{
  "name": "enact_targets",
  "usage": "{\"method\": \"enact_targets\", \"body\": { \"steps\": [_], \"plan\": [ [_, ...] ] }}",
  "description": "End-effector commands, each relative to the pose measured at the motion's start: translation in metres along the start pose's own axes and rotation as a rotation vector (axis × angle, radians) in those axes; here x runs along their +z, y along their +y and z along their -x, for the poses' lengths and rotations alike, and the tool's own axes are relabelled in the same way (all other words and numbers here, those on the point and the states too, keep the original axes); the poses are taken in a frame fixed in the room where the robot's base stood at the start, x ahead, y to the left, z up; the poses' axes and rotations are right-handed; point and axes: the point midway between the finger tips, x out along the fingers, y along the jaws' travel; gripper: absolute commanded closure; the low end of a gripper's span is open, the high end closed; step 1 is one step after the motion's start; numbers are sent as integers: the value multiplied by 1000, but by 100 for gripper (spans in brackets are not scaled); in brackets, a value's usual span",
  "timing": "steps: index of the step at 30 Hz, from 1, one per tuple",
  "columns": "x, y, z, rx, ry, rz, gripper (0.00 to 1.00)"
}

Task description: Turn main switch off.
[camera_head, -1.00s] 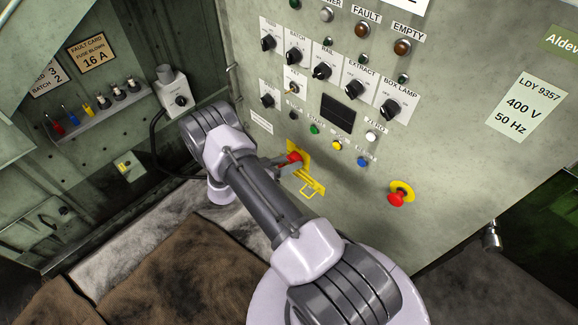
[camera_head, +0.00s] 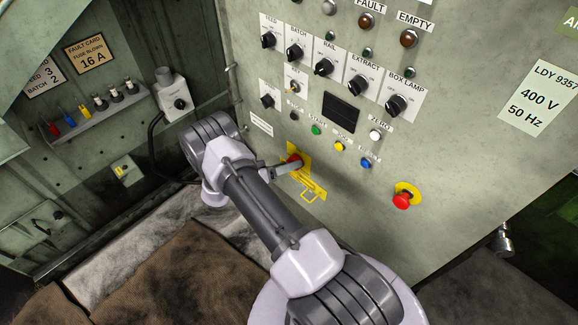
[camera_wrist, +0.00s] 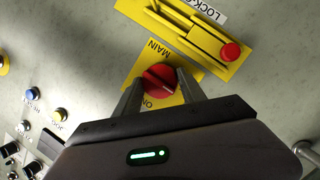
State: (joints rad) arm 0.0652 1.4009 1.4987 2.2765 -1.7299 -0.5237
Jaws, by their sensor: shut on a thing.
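The main switch is a red rotary knob (camera_wrist: 158,76) on a yellow plate (camera_wrist: 133,72) marked MAIN, with part of an ON mark near the knob. My gripper (camera_wrist: 160,88) has one finger on each side of the knob and is shut on it. In the head view, the red knob (camera_head: 293,159) sits low on the grey panel, and my gripper (camera_head: 283,167) reaches it from the left. The fingers partly hide the knob there. I cannot tell the knob's exact setting.
A yellow lockout bracket (camera_head: 308,190) is just below the switch; in the wrist view it carries a red round part (camera_wrist: 230,52). A red emergency button (camera_head: 402,200) is to the right. Coloured push buttons (camera_head: 340,146) and black selector knobs (camera_head: 396,105) are above.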

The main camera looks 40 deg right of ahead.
Motion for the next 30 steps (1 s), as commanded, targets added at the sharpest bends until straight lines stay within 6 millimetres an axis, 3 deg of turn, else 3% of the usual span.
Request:
{"method": "enact_targets", "body": {
  "steps": [8,9,12,23,26,30],
  "plan": [
    [0,0,0,1,1,1,93],
    [0,0,0,1,1,1,50],
    [0,0,0,1,1,1,31],
    [-1,0,4,-1,2,0,31],
    [-2,1,17,-2,2,0,31],
    [-4,2,56,-4,5,-1,31]
  ]
}}
